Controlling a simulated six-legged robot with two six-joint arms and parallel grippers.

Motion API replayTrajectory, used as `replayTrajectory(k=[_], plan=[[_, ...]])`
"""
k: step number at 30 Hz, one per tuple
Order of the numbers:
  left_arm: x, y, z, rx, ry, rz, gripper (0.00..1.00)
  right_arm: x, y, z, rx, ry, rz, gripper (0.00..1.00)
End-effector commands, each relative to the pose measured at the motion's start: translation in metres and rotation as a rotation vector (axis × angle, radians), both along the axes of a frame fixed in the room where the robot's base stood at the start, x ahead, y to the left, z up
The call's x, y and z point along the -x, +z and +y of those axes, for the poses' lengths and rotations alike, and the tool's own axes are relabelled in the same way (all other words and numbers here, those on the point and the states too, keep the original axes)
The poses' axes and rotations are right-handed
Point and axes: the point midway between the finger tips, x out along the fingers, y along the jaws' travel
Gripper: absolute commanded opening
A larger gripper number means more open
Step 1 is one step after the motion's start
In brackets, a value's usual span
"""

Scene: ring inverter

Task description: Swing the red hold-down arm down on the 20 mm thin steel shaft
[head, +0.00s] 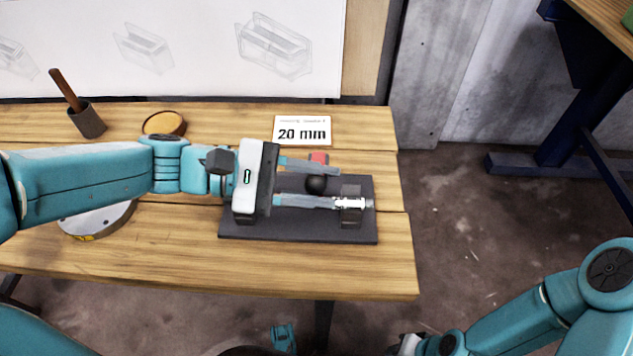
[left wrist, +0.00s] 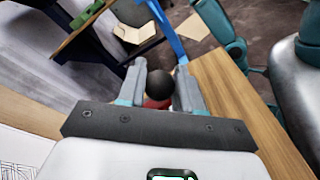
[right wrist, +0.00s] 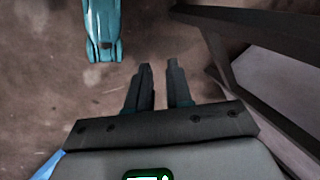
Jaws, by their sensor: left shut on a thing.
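My left gripper (head: 335,187) reaches in from the left over a dark base plate (head: 300,234). Its fingers stand on either side of the black ball knob (head: 316,184) of the red hold-down arm (head: 319,157). The left wrist view shows the knob (left wrist: 159,84) between the fingers, with a bit of red (left wrist: 155,103) below it. The bright steel shaft (head: 353,203) lies at a dark block on the right of the plate; its left part is hidden by the gripper. In the right wrist view my right gripper (right wrist: 159,65) is open and empty above the floor.
A "20 mm" card (head: 302,130) lies behind the plate. The wooden table (head: 340,275) ends just right of the plate.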

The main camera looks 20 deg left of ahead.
Motion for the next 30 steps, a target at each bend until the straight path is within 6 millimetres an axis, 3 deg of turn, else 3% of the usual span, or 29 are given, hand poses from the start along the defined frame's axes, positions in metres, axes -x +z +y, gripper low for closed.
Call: replayTrajectory(k=[1, 10, 30], plan=[[-0.002, -0.008, 0.002, -0.010, 0.014, -0.046, 0.00, 0.000, -0.015, 0.000, 0.000, -0.001, 0.000, 0.20], [0.003, -0.020, 0.000, -0.055, 0.014, -0.201, 0.00, -0.008, -0.041, -0.007, 0.006, -0.029, -0.013, 0.20], [0.004, -0.021, 0.000, -0.073, 0.014, -0.263, 0.00, -0.010, -0.048, -0.010, 0.007, -0.040, -0.018, 0.20]])
